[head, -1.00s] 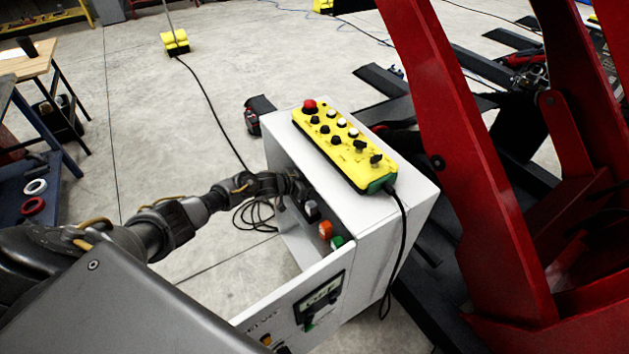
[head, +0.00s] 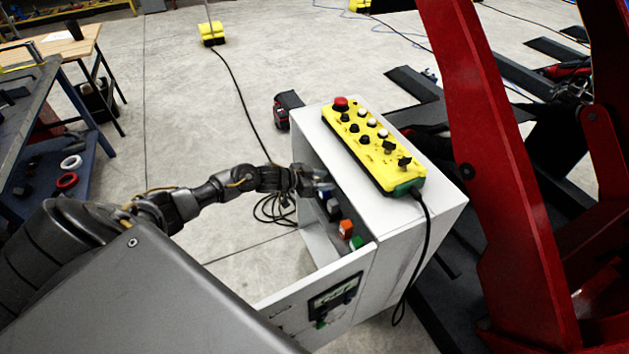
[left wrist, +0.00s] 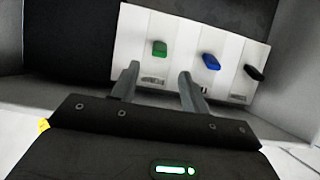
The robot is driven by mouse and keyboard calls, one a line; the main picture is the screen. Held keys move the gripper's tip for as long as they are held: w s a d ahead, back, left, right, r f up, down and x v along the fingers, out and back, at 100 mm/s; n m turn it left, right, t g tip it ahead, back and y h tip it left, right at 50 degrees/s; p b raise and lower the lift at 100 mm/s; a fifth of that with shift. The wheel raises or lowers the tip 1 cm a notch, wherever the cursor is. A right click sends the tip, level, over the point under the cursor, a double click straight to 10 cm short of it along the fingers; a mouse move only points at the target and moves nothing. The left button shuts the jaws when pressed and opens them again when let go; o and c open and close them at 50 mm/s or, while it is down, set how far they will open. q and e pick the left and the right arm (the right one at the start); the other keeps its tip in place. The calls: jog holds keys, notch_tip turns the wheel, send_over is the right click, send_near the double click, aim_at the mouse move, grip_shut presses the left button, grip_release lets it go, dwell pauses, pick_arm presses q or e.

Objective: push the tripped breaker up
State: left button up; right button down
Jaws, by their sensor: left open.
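The breakers are in a row on a white panel (left wrist: 140,30) inside the cabinet. In the left wrist view I see a green lever (left wrist: 160,48), a blue lever (left wrist: 210,61) and a black lever (left wrist: 254,72) at the right. The black one sits at a different angle; I cannot tell which is tripped. My left gripper (left wrist: 159,76) is open and empty, its fingertips just below the green and blue levers, with no clear contact. In the head view it (head: 322,184) is at the cabinet's open front and partly hides the breakers.
The white cabinet (head: 415,232) has its door (head: 290,300) swung open toward me. An orange button (head: 346,229) and a green one (head: 357,243) show by the opening. A yellow control pendant (head: 373,150) lies on top, its cable hanging down. A red machine frame (head: 480,150) stands close at right.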

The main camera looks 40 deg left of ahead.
pick_arm(q)
jog(key=shift+v, duration=1.95)
jog(key=shift+f, duration=0.1)
